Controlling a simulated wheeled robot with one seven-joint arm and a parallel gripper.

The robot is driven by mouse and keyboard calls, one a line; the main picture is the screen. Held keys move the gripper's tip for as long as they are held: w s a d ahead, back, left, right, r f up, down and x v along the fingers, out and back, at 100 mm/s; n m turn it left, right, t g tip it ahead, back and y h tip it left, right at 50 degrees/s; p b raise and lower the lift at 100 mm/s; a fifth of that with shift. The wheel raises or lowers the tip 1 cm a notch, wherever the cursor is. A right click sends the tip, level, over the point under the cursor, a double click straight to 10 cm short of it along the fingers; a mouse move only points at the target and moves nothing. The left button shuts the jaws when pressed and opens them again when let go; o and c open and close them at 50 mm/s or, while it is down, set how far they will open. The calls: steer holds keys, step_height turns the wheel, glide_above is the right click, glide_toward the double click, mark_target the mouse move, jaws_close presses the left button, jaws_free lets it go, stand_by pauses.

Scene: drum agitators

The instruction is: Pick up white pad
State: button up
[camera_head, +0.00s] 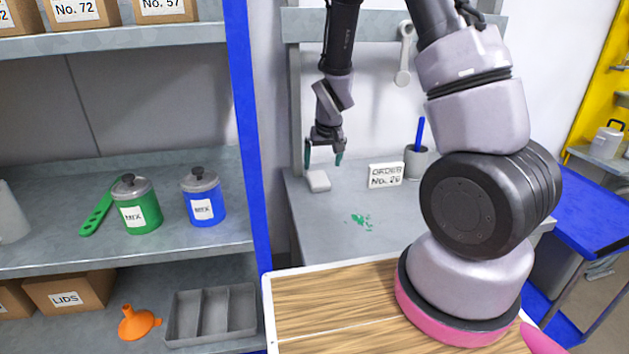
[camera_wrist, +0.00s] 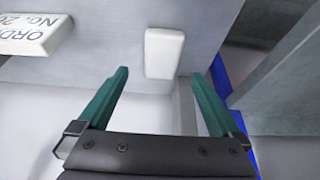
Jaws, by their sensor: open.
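The white pad (camera_head: 317,181) is a small rounded block lying on the grey worktable, near its left edge. In the wrist view the white pad (camera_wrist: 164,53) shows beyond the fingertips, roughly between their lines. My gripper (camera_head: 325,161) hangs above the pad with its two green fingers pointing down. The fingers are spread wide with nothing between them, as the wrist view of my gripper (camera_wrist: 165,78) also shows. The pad is apart from both fingers and is not hidden in either view.
The order sign (camera_head: 385,175) stands right of the pad, with a grey cup (camera_head: 416,161) holding a blue stick behind it. A green spill (camera_head: 361,221) marks the worktable (camera_head: 335,240). A blue shelf post (camera_head: 249,120) rises close on the left.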

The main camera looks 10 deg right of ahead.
mark_target(318, 178)
steer(key=x, duration=0.7)
steer(key=shift+w+a, duration=0.25)
steer(key=shift+w, duration=0.1)
steer(key=shift+f, duration=0.3)
stand_by(0.3)
steer(key=c, duration=1.3)
steer(key=shift+o, duration=0.2)
steer(key=shift+r, duration=0.3)
steer(key=shift+r, duration=0.1)
